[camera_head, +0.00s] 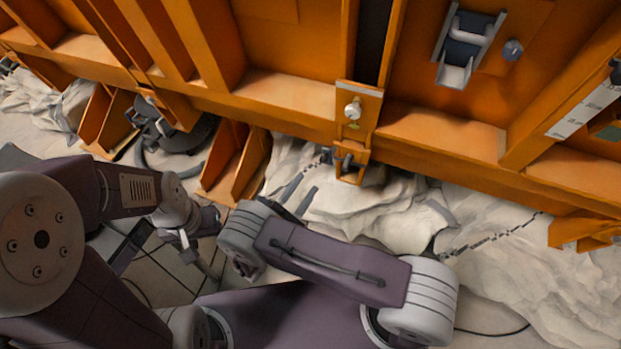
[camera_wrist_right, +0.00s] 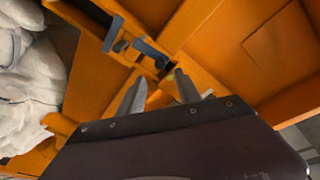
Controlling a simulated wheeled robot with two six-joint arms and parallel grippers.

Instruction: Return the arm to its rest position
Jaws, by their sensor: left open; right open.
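My right arm crosses the lower middle of the head view. Its gripper (camera_head: 302,194) points up toward the orange frame, close to a small bracket at the frame's lower edge. In the right wrist view the right gripper (camera_wrist_right: 160,84) has two grey fingers spread apart with nothing between them. A grey metal latch (camera_wrist_right: 145,50) on the orange frame lies beyond the fingertips. My left arm comes in from the left in the head view. Its gripper (camera_head: 192,246) hangs low over the tiled floor, partly hidden, with nothing seen held.
The large orange ribbed frame (camera_head: 440,150) fills the top of the head view. A latch plate with a silver knob (camera_head: 352,110) and a grey clamp (camera_head: 466,45) sit on it. Pale crumpled covering (camera_head: 400,215) lies below. Tiled floor (camera_head: 165,275) shows at lower left.

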